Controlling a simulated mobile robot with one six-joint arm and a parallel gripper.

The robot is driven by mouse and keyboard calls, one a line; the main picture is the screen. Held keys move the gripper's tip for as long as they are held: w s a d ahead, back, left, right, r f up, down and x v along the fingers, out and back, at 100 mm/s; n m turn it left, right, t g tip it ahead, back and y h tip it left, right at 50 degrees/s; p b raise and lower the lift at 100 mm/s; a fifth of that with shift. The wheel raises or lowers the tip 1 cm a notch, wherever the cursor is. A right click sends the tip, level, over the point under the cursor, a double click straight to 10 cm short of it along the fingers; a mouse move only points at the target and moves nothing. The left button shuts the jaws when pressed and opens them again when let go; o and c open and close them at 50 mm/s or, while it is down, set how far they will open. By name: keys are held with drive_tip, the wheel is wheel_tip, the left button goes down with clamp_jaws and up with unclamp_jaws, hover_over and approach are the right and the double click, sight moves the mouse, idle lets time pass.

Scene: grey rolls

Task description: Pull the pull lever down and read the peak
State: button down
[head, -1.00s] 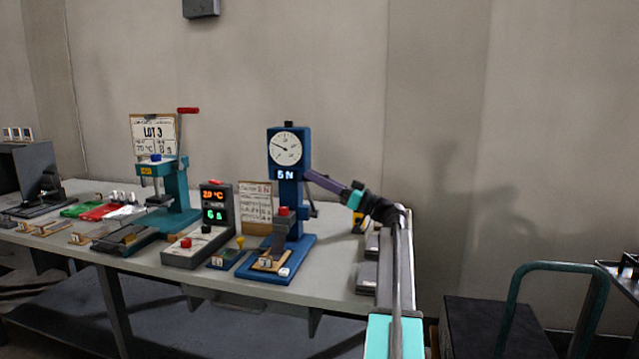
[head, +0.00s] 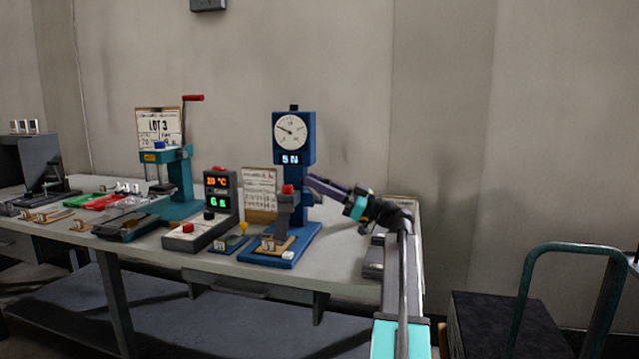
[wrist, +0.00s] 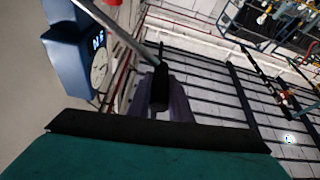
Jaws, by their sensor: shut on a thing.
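The blue pull tester (head: 296,148) stands on the bench, with a round white dial (head: 290,131) and a small lit readout (head: 290,158) that looks like 5 N. The dial needle points to the upper left. A grey clamp with a red knob (head: 288,189) sits above its base. My gripper (head: 318,187) is at the tester's right side. In the wrist view the pull lever is a thin rod ending in a black grip (wrist: 160,88). My gripper is shut on that grip. The tester's blue head (wrist: 68,60) shows at upper left there. In the head view the grip is hidden by my gripper.
A display box (head: 217,192) and a teal press (head: 178,190) with a red-handled lever stand to the left. A card (head: 260,190) stands behind the tester's left side. Trays and small parts crowd the bench's left. A cart (head: 500,325) stands on the floor at right.

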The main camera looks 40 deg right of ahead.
drive_tip(key=shift+s+a+f, duration=0.1)
drive_tip(key=shift+a+f, duration=0.1)
drive_tip(key=shift+f, duration=0.3)
drive_tip(key=c, duration=1.6)
unclamp_jaws()
drive_tip(key=shift+r, duration=0.1)
drive_tip(key=shift+s+d, duration=0.1)
drive_tip(key=shift+d, duration=0.05)
drive_tip(key=shift+s+d+f, duration=0.25)
drive_tip(key=shift+s+d, duration=0.05)
drive_tip(key=shift+s, duration=0.2)
drive_tip(key=s+d, duration=0.3)
drive_tip(key=s, duration=0.1)
drive_tip(key=s+d+f+p, duration=0.1)
drive_tip(key=s+d, duration=0.1)
drive_tip(key=s, duration=0.2)
drive_tip(key=s+d+p, duration=0.1)
drive_tip(key=s+d, duration=0.2)
drive_tip(key=s, duration=0.1)
drive_tip(key=shift+s+d+f, duration=0.25)
drive_tip(key=shift+d, duration=0.1)
